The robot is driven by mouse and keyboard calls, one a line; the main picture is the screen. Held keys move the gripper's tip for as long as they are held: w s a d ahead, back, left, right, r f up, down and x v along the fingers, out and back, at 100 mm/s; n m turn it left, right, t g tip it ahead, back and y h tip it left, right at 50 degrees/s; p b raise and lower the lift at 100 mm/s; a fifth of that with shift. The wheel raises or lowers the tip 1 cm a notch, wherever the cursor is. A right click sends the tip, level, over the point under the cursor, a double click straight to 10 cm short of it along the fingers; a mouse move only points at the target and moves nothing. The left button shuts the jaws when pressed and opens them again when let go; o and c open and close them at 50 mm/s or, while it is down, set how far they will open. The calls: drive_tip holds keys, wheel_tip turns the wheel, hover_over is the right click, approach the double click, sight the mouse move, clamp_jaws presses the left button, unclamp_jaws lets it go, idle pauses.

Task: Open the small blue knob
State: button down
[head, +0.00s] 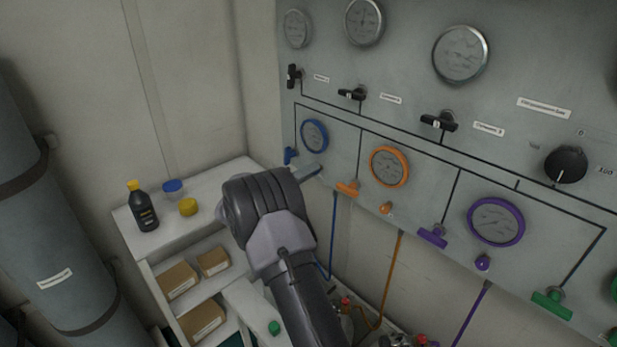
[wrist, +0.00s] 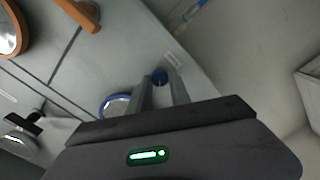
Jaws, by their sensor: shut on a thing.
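The small blue knob (wrist: 159,76) shows in the wrist view between the tips of my two fingers, against the grey panel. My gripper (wrist: 160,80) is shut on it. In the head view my gripper (head: 316,171) reaches the panel's lower edge, just below the blue-rimmed gauge (head: 314,135). There the knob is hidden behind the gripper. A blue T-handle (head: 290,155) sits to the left of the fingertips, apart from them.
An orange T-handle (head: 347,187) and small orange knob (head: 386,208) lie to the right, then a purple T-handle (head: 433,237) and small purple knob (head: 482,263). A white shelf (head: 222,189) with a dark bottle (head: 143,208) stands left of my arm.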

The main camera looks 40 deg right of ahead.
drive_tip(key=shift+s+f+n+p, duration=0.1)
drive_tip(key=shift+n+p, duration=1.35)
drive_tip(key=shift+n, duration=4.2)
drive_tip(key=shift+f+n+p, duration=0.1)
drive_tip(key=shift+n+p, duration=1.35)
drive_tip(key=shift+n, duration=4.2)
drive_tip(key=c, duration=1.2)
unclamp_jaws()
drive_tip(key=a, duration=0.5)
drive_tip(key=s+a+p, duration=0.1)
drive_tip(key=a, duration=0.5)
drive_tip(key=a+p, duration=0.1)
drive_tip(key=a, duration=0.5)
drive_tip(key=shift+s+a, duration=0.2)
